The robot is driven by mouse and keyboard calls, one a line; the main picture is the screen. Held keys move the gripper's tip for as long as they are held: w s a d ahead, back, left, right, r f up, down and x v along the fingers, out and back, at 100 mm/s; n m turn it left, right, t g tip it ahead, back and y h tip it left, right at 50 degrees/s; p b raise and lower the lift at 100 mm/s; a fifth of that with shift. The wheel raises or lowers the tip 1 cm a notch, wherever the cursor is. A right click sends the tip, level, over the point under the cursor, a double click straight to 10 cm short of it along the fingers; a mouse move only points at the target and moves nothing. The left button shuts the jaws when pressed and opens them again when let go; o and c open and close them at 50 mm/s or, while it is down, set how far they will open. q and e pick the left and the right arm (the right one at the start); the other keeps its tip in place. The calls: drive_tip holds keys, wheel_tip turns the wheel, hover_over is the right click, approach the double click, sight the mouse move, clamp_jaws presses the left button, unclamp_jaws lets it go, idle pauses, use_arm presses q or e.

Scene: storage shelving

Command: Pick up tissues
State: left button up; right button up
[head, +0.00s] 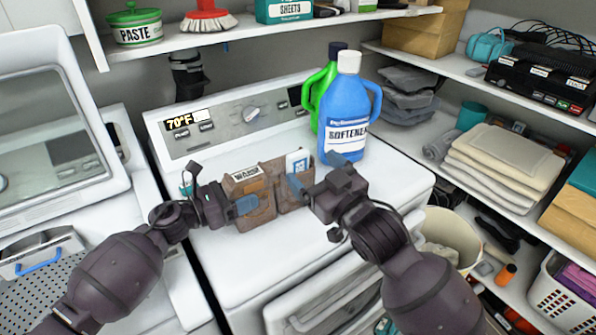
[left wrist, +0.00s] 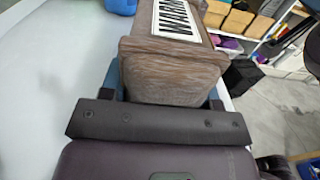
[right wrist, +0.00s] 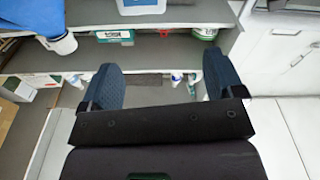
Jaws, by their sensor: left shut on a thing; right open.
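A brown wooden-looking holder (head: 256,208) with a white label stands on the white washer top, or just above it; I cannot tell which. It fills the space between the jaws in the left wrist view (left wrist: 172,70). My left gripper (head: 222,203) is shut on its left end. A small white and blue packet (head: 297,160) shows at the holder's right end; I cannot tell for sure that it is the tissues. My right gripper (head: 318,176) is open just right of the packet. Its blue fingers are apart and empty in the right wrist view (right wrist: 160,88).
A blue softener bottle (head: 346,112) and a green bottle (head: 322,98) stand right behind the holder and close to my right gripper. Shelves with folded towels (head: 505,158) are at the right. A paste tub (head: 135,25) is on the upper shelf. The washer's front left is clear.

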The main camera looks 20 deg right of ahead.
sight(300, 159)
drive_tip(key=w, duration=0.2)
drive_tip(key=w+f+m, duration=0.1)
drive_tip(key=w+f+m+h, duration=0.1)
drive_tip(key=w, duration=0.1)
drive_tip(key=shift+w+a+g, duration=0.2)
drive_tip(key=shift+w+g, duration=0.1)
drive_tip(key=shift+g, duration=0.1)
drive_tip(key=shift+d+f+x, duration=0.1)
drive_tip(key=shift+f+x, duration=0.1)
drive_tip(key=shift+x, duration=1.1)
drive_tip(key=shift+d+f+x, duration=0.15)
drive_tip(key=shift+x, duration=1.2)
drive_tip(key=shift+c, duration=0.4)
drive_tip(key=c, duration=0.9)
drive_tip(key=shift+r, duration=0.1)
